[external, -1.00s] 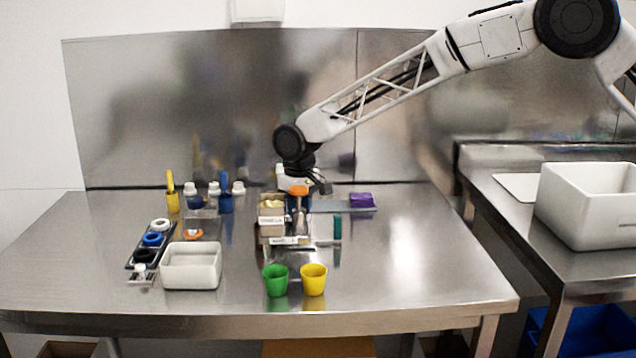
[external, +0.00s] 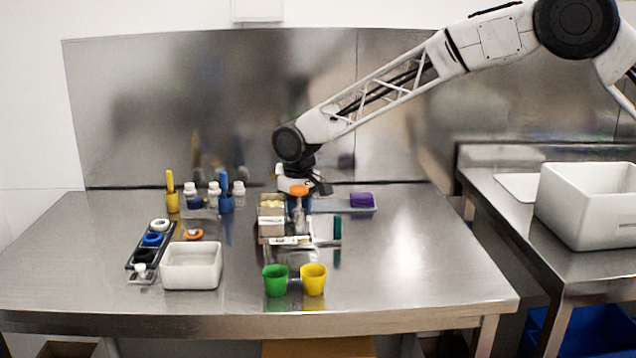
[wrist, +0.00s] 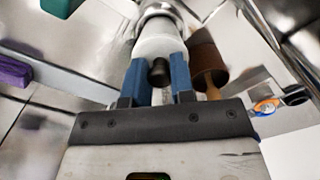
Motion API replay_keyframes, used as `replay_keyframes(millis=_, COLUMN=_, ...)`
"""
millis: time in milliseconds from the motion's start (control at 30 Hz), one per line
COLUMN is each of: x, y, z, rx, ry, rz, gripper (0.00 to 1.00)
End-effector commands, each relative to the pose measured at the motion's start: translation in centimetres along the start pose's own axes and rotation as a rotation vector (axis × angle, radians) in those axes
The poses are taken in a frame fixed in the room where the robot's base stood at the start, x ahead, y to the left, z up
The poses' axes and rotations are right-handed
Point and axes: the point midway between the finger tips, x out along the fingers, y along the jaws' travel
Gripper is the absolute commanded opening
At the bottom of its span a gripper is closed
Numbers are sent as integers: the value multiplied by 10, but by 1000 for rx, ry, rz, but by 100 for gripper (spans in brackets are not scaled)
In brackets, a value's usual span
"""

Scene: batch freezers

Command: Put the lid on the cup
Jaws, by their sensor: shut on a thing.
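My gripper (external: 299,198) is low over the middle of the table in the external view. In the wrist view its two blue fingers (wrist: 159,70) are closed around the dark knob of a white round lid (wrist: 158,45). A shiny metal piece (wrist: 158,10), which looks like the cup, shows just beyond the lid. I cannot tell whether the lid is seated on it or only above it. In the external view, a small steel cylinder (external: 299,222) stands under the gripper, partly hidden.
Green (external: 275,281) and yellow (external: 314,280) cups stand at the front. A white bin (external: 191,268) and a rack of rings (external: 141,262) are left. A cardboard box (external: 271,230) is close beside the gripper; a teal block (external: 338,227) and purple block (external: 362,200) lie right.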

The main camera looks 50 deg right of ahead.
Motion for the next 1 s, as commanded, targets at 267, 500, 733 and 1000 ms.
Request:
replay_keyframes(millis=267, x=0, y=0, z=0, rx=0, ry=0, rz=0, gripper=1)
replay_keyframes(millis=500, x=0, y=0, z=0, rx=0, ry=0, rz=0, gripper=47)
replay_keyframes(millis=733, x=0, y=0, z=0, rx=0, ry=0, rz=0, gripper=53)
replay_keyframes(millis=1000, x=0, y=0, z=0, rx=0, ry=0, rz=0, gripper=78)
